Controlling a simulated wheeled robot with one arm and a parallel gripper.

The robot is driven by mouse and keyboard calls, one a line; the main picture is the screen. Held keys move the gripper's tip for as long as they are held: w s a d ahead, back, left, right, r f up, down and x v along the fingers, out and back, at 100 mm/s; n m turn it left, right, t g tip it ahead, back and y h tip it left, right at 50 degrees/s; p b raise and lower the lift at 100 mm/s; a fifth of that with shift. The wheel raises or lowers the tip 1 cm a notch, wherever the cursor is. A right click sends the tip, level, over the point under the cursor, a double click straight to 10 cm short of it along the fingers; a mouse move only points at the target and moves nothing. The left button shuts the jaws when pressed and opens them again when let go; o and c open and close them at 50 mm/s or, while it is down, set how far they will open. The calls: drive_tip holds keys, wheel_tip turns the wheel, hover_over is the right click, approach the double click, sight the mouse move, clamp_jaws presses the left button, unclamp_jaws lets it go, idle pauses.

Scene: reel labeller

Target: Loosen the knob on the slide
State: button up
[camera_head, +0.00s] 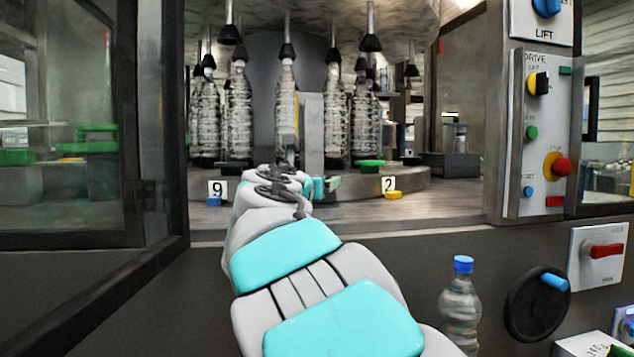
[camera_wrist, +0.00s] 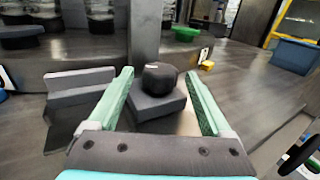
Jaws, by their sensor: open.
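A black round knob (camera_wrist: 159,78) sits on top of a grey block, the slide (camera_wrist: 150,106), in the wrist view. My gripper (camera_wrist: 160,73) is open, with one green finger on each side of the knob. Gaps show between the fingers and the knob; I cannot tell the height of the fingertips over it. In the head view my gripper (camera_head: 325,185) reaches into the machine over the deck, and my arm hides the knob and the slide.
A grey post (camera_wrist: 146,32) rises just behind the knob. An angled grey bracket (camera_wrist: 78,92) stands to the left. Clear bottles (camera_head: 237,115) hang behind. A yellow clamp (camera_head: 392,195) lies by the "2" tag. The dark door frame (camera_head: 172,120) borders the left.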

clamp_jaws()
idle(0.8)
